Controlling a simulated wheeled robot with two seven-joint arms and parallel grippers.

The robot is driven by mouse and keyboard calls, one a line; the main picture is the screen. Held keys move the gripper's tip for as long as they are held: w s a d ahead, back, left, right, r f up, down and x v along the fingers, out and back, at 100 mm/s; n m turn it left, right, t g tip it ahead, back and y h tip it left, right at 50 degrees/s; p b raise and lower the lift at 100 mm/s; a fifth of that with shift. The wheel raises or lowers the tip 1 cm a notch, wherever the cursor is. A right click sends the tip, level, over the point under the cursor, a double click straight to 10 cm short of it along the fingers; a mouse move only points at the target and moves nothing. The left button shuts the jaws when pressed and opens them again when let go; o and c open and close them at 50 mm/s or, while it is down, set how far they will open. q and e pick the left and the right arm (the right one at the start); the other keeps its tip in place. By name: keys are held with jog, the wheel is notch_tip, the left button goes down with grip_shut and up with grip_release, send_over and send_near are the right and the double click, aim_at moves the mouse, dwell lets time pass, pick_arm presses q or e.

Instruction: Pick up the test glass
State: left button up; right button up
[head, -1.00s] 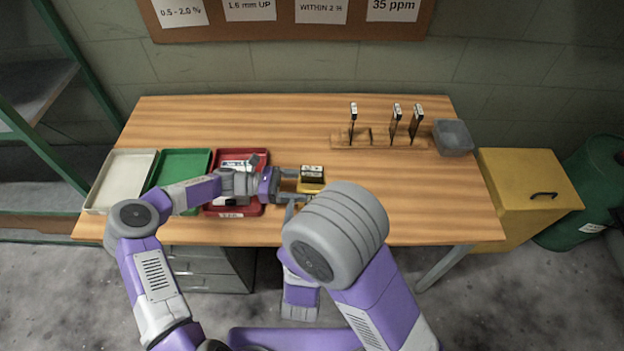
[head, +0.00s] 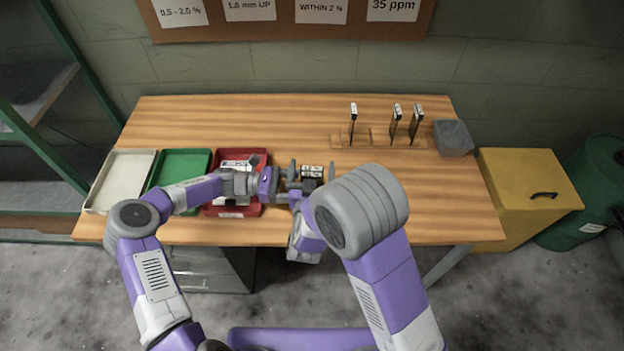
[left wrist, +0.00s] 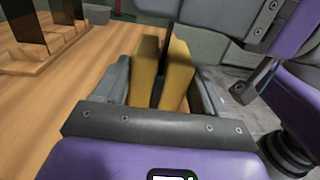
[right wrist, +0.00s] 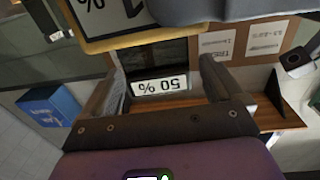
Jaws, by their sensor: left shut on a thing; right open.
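My left gripper (left wrist: 160,82) is shut on a yellow two-block meter (left wrist: 145,68) with a slot, above the table's front part. The test glass, a dark pane (left wrist: 166,52), stands in that slot. Its white label reads 50 % in the right wrist view (right wrist: 160,86). In the head view the black-and-white top of the glass (head: 312,169) shows. My right gripper (head: 313,177) is open, one finger on each side of the glass. In the right wrist view the glass lies between the spread fingers, with gaps visible. The meter is mostly hidden in the head view.
A wooden rack (head: 345,142) with three dark panes stands at the back right, beside a grey bin (head: 453,138). White (head: 122,180), green (head: 180,168) and red (head: 258,160) trays lie at the left. The table's right front is clear.

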jog(key=c, duration=1.2)
notch_tip(320, 180, up, 18)
pick_arm(q)
jog(key=o, duration=0.9)
